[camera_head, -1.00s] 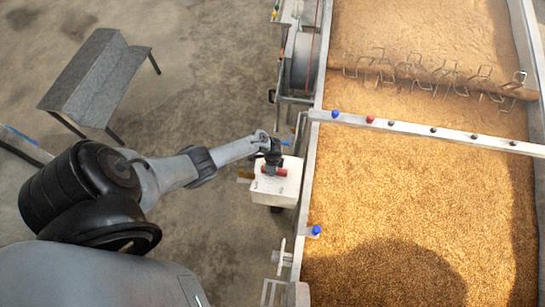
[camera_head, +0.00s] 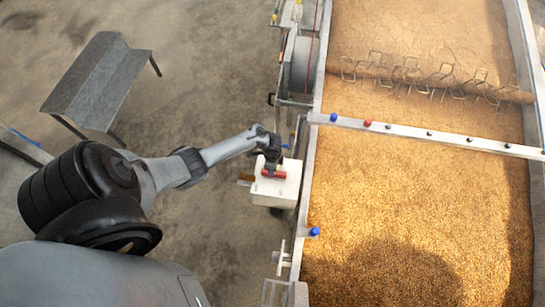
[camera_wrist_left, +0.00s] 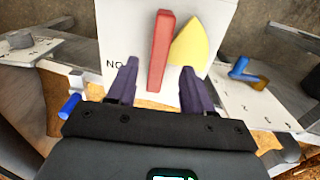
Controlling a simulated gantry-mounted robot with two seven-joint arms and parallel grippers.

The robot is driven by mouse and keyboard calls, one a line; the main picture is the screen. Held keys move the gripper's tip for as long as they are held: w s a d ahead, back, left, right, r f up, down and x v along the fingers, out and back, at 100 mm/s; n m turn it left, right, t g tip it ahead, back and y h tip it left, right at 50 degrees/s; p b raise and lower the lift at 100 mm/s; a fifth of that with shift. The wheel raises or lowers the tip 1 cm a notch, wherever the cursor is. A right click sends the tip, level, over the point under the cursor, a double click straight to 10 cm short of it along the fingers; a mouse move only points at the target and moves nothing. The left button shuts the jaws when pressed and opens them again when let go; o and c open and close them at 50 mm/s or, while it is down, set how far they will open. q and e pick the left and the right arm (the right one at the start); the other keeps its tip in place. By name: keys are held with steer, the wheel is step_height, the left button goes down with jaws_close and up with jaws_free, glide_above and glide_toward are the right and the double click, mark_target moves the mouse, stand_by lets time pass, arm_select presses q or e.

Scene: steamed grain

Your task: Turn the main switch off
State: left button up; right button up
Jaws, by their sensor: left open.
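The main switch is a red bar handle (camera_wrist_left: 160,45) with a yellow pointed piece (camera_wrist_left: 189,42) beside it, on a white box face (camera_wrist_left: 125,30). Dark lettering, partly hidden by a finger, shows left of the handle. In the head view the white switch box (camera_head: 277,193) sits at the grain bed's left edge, with the red handle (camera_head: 273,174) on top. My left gripper (camera_wrist_left: 160,68) is open, its two purple fingers on either side of the handle's lower part. I cannot tell if they touch it. My right gripper is not in view.
A metal-walled bed of grain (camera_head: 420,200) fills the right, crossed by a rail (camera_head: 450,139) with coloured knobs. A turner with wire tines (camera_head: 430,85) lies in the grain. A grey metal bench (camera_head: 95,80) stands at upper left. A blue lever (camera_wrist_left: 241,68) is right of the switch.

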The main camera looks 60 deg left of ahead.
arm_select(q)
step_height(320, 180, up, 5)
steer(key=shift+f+p, duration=0.1)
steer(key=shift+p, duration=0.6)
steer(key=shift+s, duration=0.1)
